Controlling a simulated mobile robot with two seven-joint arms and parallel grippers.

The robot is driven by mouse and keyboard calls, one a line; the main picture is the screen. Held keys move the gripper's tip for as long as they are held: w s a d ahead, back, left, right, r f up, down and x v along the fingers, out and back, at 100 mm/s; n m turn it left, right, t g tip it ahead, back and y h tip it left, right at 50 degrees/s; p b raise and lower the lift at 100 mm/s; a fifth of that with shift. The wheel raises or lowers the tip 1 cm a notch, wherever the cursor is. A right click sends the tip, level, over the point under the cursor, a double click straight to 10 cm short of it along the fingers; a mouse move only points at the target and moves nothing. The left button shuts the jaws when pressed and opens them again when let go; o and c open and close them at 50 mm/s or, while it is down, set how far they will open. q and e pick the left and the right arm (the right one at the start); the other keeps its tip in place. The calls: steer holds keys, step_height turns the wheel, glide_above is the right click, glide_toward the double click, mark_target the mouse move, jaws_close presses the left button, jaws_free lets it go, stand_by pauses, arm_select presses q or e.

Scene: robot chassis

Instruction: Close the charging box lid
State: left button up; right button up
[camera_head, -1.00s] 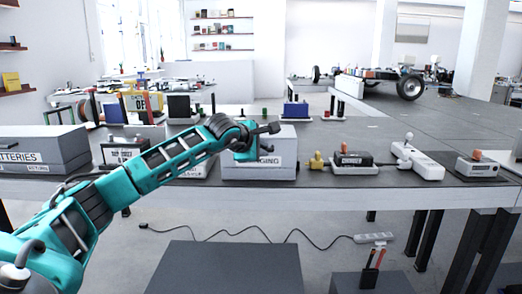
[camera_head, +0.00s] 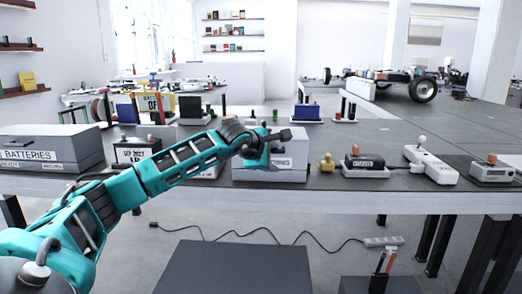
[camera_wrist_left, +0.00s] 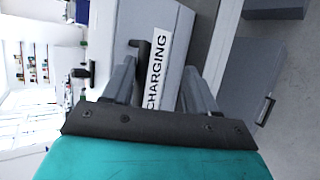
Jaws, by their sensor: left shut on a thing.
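The charging box (camera_head: 270,175) is a grey box near the front edge of the table, and the arm partly hides its top. Its white CHARGING label (camera_wrist_left: 167,70) shows in the left wrist view, with a black part (camera_wrist_left: 141,47) beside it. My left gripper (camera_head: 278,140) is at the upper front of the box. In the left wrist view its two fingers (camera_wrist_left: 158,85) stand on either side of the label and are shut on the box lid. The exact contact is hard to make out. The lid looks low, but any gap under it is hidden. My right gripper is out of view.
A grey BATTERIES box (camera_head: 50,150) stands at the left. A yellow piece (camera_head: 327,163), a black labelled block (camera_head: 365,163), a white power strip (camera_head: 432,165) and a grey device (camera_head: 493,172) stand to the right. A dark box (camera_head: 235,267) is on the floor.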

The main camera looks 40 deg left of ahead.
arm_select(q)
steer(key=v, duration=1.2)
steer(key=shift+s+r, duration=0.2)
steer(key=shift+s, duration=0.1)
steer(key=shift+d, duration=0.15)
